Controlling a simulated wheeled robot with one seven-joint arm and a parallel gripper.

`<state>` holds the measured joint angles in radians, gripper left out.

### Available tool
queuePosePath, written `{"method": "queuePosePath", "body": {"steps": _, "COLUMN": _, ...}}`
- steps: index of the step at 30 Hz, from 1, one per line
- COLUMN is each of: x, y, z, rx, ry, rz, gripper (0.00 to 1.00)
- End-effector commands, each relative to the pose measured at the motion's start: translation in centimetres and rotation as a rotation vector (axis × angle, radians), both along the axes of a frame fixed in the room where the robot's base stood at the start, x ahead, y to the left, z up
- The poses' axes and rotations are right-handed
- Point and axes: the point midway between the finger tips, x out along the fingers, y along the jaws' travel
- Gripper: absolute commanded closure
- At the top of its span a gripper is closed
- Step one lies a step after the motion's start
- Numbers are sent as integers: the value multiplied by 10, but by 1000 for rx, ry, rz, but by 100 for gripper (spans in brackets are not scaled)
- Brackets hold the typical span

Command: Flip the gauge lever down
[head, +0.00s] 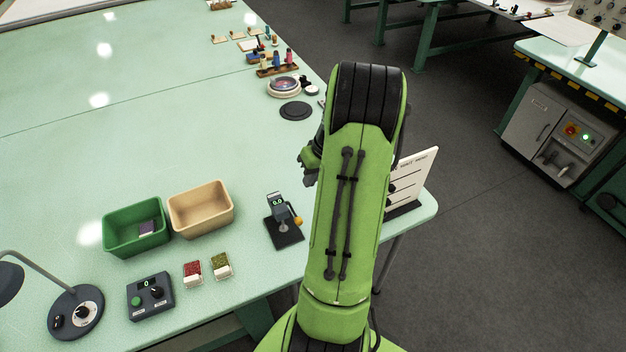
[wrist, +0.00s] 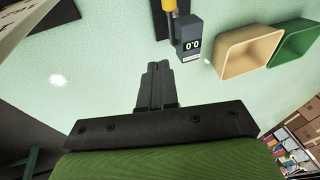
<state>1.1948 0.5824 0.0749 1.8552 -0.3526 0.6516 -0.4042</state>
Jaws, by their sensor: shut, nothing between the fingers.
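The gauge (head: 278,207) is a small dark device with a lit display, standing on a black base plate (head: 285,233) near the table's front edge. Its lever has a yellow-orange knob (head: 298,221) on the gauge's right side. In the wrist view the gauge (wrist: 191,40) shows a lit readout, with the yellow lever (wrist: 169,6) beside it at the top edge. My gripper (wrist: 158,68) is shut and empty, apart from the gauge. In the head view my gripper (head: 309,178) is partly hidden behind my arm, beyond and above the gauge.
A green bin (head: 137,228) and a tan bin (head: 201,210) stand left of the gauge. Two small trays (head: 207,270), a control box (head: 150,296) and a lamp (head: 75,312) lie nearer. A white panel (head: 412,180) stands right of my arm. The table's middle is clear.

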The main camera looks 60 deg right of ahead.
Motion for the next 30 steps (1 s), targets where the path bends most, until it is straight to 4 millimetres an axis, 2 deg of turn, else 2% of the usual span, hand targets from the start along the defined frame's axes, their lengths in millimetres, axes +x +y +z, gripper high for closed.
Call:
{"method": "queuePosePath", "body": {"steps": 1, "x": -7, "y": 1, "z": 8, "rx": -2, "ry": 0, "rz": -2, "gripper": 100}}
{"method": "queuePosePath", "body": {"steps": 15, "x": -71, "y": 15, "z": 58, "rx": 0, "ry": -1, "rz": 0, "gripper": 100}}
{"method": "queuePosePath", "body": {"steps": 30, "x": -77, "y": 17, "z": 62, "rx": 1, "ry": 0, "rz": 1, "gripper": 100}}
